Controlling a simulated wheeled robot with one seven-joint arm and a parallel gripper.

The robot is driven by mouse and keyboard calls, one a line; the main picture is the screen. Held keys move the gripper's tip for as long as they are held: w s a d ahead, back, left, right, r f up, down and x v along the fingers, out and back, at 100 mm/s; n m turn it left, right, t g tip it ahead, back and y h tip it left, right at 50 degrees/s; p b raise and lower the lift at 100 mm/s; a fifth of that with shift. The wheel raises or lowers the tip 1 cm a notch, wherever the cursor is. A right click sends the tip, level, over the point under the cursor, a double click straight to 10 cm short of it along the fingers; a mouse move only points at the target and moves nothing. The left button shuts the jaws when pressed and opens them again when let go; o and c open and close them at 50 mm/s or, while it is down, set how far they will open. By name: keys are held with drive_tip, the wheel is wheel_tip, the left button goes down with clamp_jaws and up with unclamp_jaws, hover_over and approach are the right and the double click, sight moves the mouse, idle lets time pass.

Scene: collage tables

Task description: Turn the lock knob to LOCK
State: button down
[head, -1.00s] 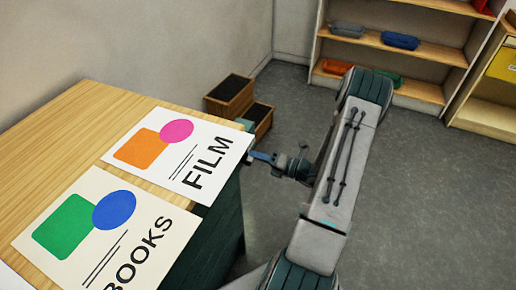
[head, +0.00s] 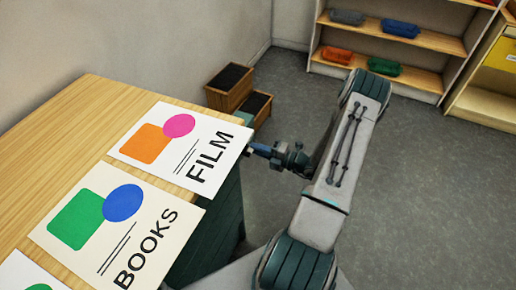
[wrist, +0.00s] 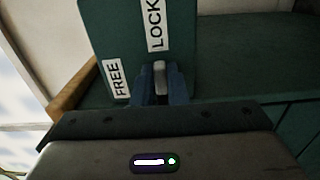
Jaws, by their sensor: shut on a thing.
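The lock knob (wrist: 160,78) shows in the wrist view as a light grey bar at the lower edge of a dark green panel (wrist: 184,40). The panel carries a LOCK label (wrist: 155,25) above the knob and a FREE label (wrist: 116,78) to its left. My gripper (wrist: 161,88) is shut on the knob, with a blue finger on each side. The knob's long side stands nearly upright in the picture, toward the LOCK label. In the head view my gripper (head: 252,149) reaches the side of the wooden-topped cabinet; the knob is hidden there.
The cabinet top (head: 80,120) holds a FILM sheet (head: 213,135) and a BOOKS sheet (head: 165,215). Two brown boxes (head: 231,86) stand on the floor behind my gripper. A shelf (head: 440,82) with coloured containers is at the back. The floor to the right is clear.

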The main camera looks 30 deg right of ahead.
drive_tip(key=shift+s+f, duration=0.1)
drive_tip(key=c, duration=1.4)
unclamp_jaws()
drive_tip(key=shift+c, duration=0.2)
drive_tip(key=b+v, duration=0.1)
drive_tip(key=v, duration=1.2)
drive_tip(key=shift+s+d, duration=0.25)
drive_tip(key=shift+s, duration=0.05)
drive_tip(key=shift+a, duration=0.1)
